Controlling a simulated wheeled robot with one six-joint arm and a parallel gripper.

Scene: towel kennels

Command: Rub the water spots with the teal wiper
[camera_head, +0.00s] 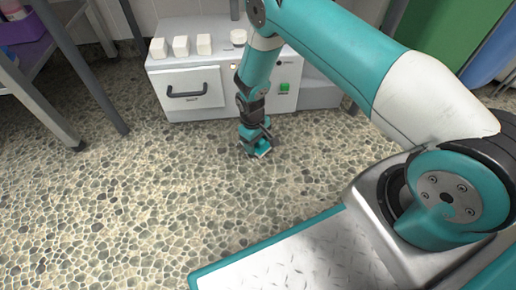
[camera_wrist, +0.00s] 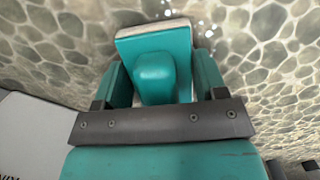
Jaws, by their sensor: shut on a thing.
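The teal wiper (camera_wrist: 156,44) is a block with a raised rounded grip and a pale edge along its far side. My gripper (camera_wrist: 158,80) is shut on that grip, one finger on each side. In the head view my gripper (camera_head: 257,143) is low, close to the pebbled floor, with the wiper (camera_head: 263,151) under it. I cannot tell whether the wiper touches the floor. Small bright water spots (camera_wrist: 209,33) show on the floor just beyond and right of the wiper in the wrist view. I cannot make them out in the head view.
A white machine (camera_head: 192,92) with a drawer handle and a green button stands behind my gripper, several white blocks (camera_head: 181,46) on top. A grey metal rack (camera_head: 45,120) with a purple bin (camera_head: 22,45) is at the left. The pebbled floor (camera_head: 130,190) is clear at left and front.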

